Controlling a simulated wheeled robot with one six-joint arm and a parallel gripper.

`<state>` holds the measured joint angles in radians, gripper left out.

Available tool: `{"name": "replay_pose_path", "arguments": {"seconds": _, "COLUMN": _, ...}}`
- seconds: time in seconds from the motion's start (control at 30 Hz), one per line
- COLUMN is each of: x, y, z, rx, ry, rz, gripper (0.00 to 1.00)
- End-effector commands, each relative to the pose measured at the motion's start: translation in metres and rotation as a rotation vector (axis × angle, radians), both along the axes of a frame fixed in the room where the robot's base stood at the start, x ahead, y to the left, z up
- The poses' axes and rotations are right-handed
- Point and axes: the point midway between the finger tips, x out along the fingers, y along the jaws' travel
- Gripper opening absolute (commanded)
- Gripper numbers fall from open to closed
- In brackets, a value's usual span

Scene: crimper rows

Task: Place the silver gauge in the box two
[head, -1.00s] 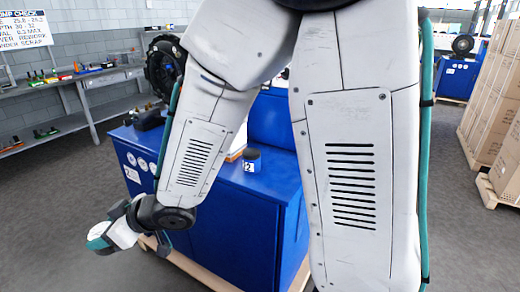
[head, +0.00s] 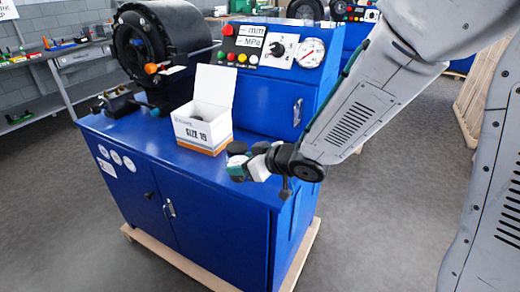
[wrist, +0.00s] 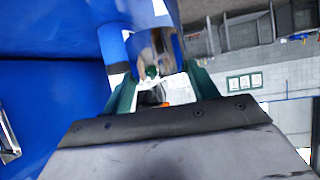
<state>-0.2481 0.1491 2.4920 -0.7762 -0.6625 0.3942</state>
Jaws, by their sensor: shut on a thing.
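My gripper (head: 238,168) is over the front right part of the blue cabinet top in the head view, to the right of and nearer than the open white box (head: 201,130). The box has its lid up and is marked SIZE 19; I see no number two on it. In the wrist view my gripper (wrist: 161,85) has its teal fingers on either side of a shiny, mirror-like cylinder (wrist: 158,48), which looks like the silver gauge. It reflects blue. In the head view the fingers hide most of the held thing.
A dark round piece (head: 237,148) shows right behind my fingers. A black crimping machine (head: 160,45) stands behind the box, with a control panel and dial (head: 311,53) at the back right. The blue cabinet (head: 180,215) stands on a wooden pallet. The floor around is clear.

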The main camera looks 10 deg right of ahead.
Motion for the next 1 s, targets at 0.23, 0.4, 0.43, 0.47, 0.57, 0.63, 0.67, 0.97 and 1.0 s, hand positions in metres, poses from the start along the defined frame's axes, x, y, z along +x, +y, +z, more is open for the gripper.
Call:
{"name": "replay_pose_path", "arguments": {"seconds": 0.23, "x": 0.05, "y": -0.051, "z": -0.007, "rx": 0.0, "ry": 0.0, "rz": -0.007, "gripper": 0.31}}
{"name": "replay_pose_path", "arguments": {"seconds": 0.4, "x": 0.073, "y": -0.074, "z": -0.01, "rx": 0.0, "ry": -0.001, "rz": -0.003, "gripper": 0.31}}
{"name": "replay_pose_path", "arguments": {"seconds": 0.43, "x": 0.075, "y": -0.077, "z": -0.01, "rx": 0.0, "ry": -0.001, "rz": -0.003, "gripper": 0.31}}
{"name": "replay_pose_path", "arguments": {"seconds": 0.47, "x": 0.077, "y": -0.079, "z": -0.01, "rx": 0.0, "ry": -0.001, "rz": -0.003, "gripper": 0.31}}
{"name": "replay_pose_path", "arguments": {"seconds": 0.57, "x": 0.081, "y": -0.082, "z": -0.011, "rx": 0.0, "ry": 0.0, "rz": -0.001, "gripper": 0.31}}
{"name": "replay_pose_path", "arguments": {"seconds": 0.63, "x": 0.084, "y": -0.085, "z": -0.011, "rx": 0.0, "ry": -0.001, "rz": -0.002, "gripper": 0.31}}
{"name": "replay_pose_path", "arguments": {"seconds": 0.67, "x": 0.086, "y": -0.087, "z": -0.011, "rx": 0.0, "ry": -0.001, "rz": -0.003, "gripper": 0.31}}
{"name": "replay_pose_path", "arguments": {"seconds": 0.97, "x": 0.09, "y": -0.093, "z": -0.047, "rx": 0.001, "ry": 0.001, "rz": -0.002, "gripper": 0.31}}
{"name": "replay_pose_path", "arguments": {"seconds": 1.0, "x": 0.09, "y": -0.093, "z": -0.047, "rx": 0.001, "ry": 0.0, "rz": -0.003, "gripper": 0.31}}
